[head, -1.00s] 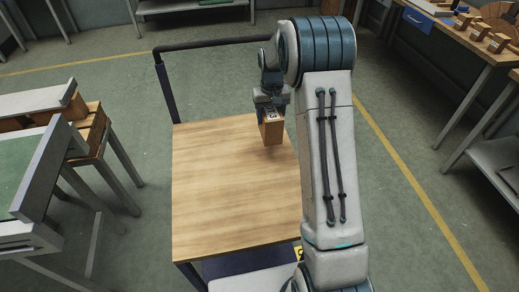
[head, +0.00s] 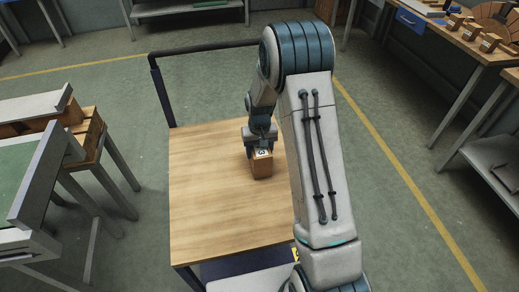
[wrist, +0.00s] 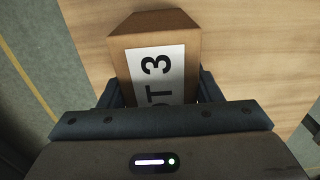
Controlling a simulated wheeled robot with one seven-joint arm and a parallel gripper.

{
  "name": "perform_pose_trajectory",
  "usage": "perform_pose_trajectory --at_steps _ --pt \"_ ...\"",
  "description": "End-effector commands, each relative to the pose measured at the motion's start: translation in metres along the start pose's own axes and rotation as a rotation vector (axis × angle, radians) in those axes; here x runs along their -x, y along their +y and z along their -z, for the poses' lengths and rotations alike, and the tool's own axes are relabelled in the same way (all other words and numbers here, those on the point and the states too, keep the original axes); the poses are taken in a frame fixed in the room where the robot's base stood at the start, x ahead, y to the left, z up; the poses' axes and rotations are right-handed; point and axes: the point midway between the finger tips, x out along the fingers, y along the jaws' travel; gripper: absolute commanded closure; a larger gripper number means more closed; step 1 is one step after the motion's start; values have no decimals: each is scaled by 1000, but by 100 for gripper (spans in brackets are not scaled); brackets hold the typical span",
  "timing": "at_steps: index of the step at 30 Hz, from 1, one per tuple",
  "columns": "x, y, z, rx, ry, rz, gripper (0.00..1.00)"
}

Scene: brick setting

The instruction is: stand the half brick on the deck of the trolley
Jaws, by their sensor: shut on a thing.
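The half brick (head: 262,167) is an orange-brown block with a white label on top. In the wrist view the half brick (wrist: 135,30) shows "T 3" on its label, and part of it is hidden behind my gripper. My gripper (head: 260,142) is shut on the half brick from above, with a finger on each side of it. The trolley's wooden deck (head: 215,210) lies beneath. The half brick is upright over the deck's far right part; I cannot tell whether its base touches the wood.
The trolley's dark handle (head: 200,48) rises at the far side. A bench (head: 90,150) stands to the left. A workbench (head: 470,45) with several bricks stands at the right. Most of the deck is bare.

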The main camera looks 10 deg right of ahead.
Motion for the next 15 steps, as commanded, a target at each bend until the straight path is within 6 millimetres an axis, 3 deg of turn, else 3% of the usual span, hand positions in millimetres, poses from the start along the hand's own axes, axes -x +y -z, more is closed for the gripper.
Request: perform_pose_trajectory --at_steps 8,9,11,15 --pt "-3 0 1 0 2 0 85" --pt "-3 0 0 0 1 0 34" --pt "-2 0 0 0 0 0 20" --pt "-2 0 0 0 0 0 20"
